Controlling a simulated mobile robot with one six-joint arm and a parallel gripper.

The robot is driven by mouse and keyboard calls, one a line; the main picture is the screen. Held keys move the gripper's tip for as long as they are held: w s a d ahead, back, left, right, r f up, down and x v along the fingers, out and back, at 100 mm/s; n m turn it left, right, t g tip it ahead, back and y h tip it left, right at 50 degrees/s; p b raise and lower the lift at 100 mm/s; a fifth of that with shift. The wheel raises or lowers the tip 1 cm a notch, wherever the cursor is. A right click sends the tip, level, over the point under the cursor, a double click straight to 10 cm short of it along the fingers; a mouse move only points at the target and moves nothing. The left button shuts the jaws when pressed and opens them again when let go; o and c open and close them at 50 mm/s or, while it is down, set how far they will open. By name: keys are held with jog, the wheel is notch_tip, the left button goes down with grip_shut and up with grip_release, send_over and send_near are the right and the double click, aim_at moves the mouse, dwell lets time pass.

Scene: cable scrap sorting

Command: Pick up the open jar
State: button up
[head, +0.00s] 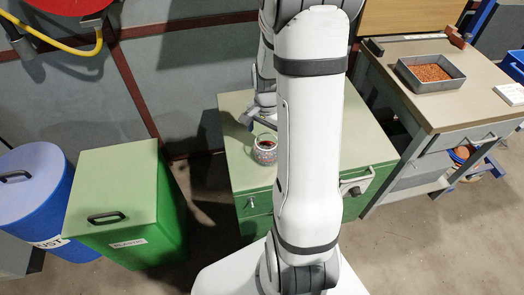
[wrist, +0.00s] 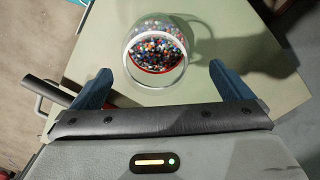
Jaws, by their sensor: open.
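The open jar (head: 265,149) is clear glass and stands on the green cabinet top in the head view, left of my arm. In the wrist view the jar (wrist: 155,52) is seen from above at a slant, with its round mouth facing the camera and many small coloured pellets inside. My gripper (wrist: 158,80) is open, with one blue finger on each side of the jar's near part. In the head view my gripper (head: 253,120) is just behind the jar, partly hidden by my arm.
The green cabinet (head: 240,175) has bare top around the jar. To the right, a workbench (head: 455,105) bears a metal tray (head: 432,86) of orange-brown granules. On the left stand a green lidded bin (head: 125,205) and a blue bin (head: 38,190).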

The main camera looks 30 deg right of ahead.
aim_at(267, 140)
notch_tip(267, 140, down, 4)
jog(key=shift+r+b, duration=0.15)
jog(key=shift+b, duration=0.2)
jog(key=shift+r, duration=0.1)
jog(key=c, duration=1.1)
